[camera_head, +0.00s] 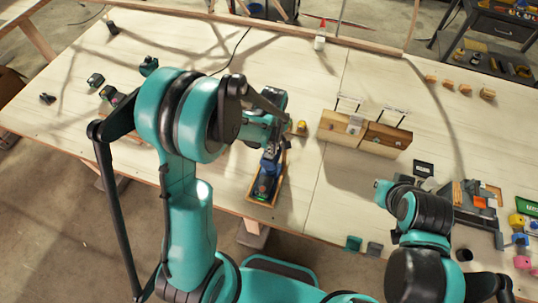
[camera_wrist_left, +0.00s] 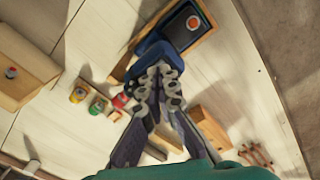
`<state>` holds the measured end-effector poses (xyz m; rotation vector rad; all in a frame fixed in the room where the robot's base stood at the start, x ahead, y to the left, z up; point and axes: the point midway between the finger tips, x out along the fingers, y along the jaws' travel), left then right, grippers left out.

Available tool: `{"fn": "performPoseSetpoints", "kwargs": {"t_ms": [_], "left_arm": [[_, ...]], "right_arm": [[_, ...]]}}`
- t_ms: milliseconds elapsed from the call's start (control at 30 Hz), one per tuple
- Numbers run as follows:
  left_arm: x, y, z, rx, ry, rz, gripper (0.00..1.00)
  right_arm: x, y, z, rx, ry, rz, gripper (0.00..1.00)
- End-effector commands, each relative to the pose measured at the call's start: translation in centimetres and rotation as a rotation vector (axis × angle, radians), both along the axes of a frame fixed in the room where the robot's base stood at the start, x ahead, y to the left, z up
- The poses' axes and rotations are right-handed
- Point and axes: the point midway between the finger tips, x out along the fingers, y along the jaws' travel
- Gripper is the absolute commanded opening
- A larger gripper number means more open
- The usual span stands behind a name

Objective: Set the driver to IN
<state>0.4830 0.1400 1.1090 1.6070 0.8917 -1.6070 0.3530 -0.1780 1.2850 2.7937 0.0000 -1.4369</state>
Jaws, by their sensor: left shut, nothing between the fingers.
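The driver (camera_head: 266,180) is a blue and black tool lying in a narrow wooden cradle (camera_head: 280,187) at the table's front edge. In the left wrist view, the driver (camera_wrist_left: 182,28) shows a black end with a round orange spot. My left gripper (camera_head: 271,148) is over the back end of the driver, partly hidden by my arm. In the left wrist view, its fingertips (camera_wrist_left: 158,72) are together and empty, against the driver's blue part; I cannot tell if they touch. Any IN marking is too small to read.
A wooden box with metal handles (camera_head: 366,133) stands right of the driver. Small coloured items (camera_wrist_left: 100,105) lie near it. Several small tools (camera_head: 96,80) lie at the left. A tool holder (camera_head: 478,215) and coloured pieces crowd the right. The table's left middle is clear.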

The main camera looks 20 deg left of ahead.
Motion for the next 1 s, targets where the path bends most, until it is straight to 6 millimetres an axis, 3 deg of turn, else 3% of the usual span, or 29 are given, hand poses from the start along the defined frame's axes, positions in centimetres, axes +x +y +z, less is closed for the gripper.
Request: {"fn": "performPoseSetpoints", "kwargs": {"t_ms": [267,1000], "left_arm": [[0.0,0.0,0.5,0.000,0.000,0.000,0.00],[0.0,0.0,6.7,0.000,0.000,0.000,0.00]], "right_arm": [[0.0,0.0,0.3,0.000,0.000,0.000,0.00],[0.0,0.0,4.2,0.000,0.000,0.000,0.00]]}}
